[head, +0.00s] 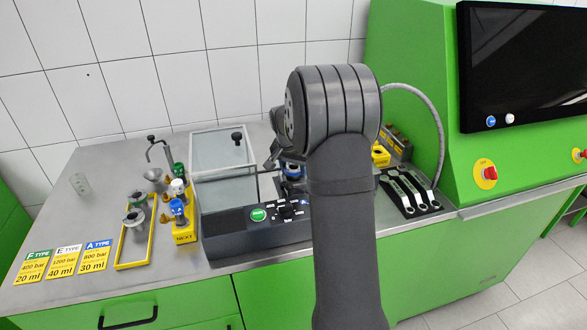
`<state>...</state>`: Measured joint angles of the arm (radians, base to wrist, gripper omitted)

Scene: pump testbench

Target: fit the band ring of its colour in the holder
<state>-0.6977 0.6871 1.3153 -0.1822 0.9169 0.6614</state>
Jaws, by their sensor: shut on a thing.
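My gripper (279,160) shows only in part, behind my own arm, low over the test device. It is shut on what looks like a blue band ring (293,170); the fingertips are mostly hidden. The ring is at the top of a dark holder (291,186) in the device, right of the glass-covered chamber. I cannot tell whether the ring touches the holder or is seated in it.
The grey device (255,236) has a green button and a knob. Left of it stand a yellow rack (185,236) with colour-capped parts, a yellow tray (120,262) and type cards (64,262). Wrenches (408,192) lie to the right.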

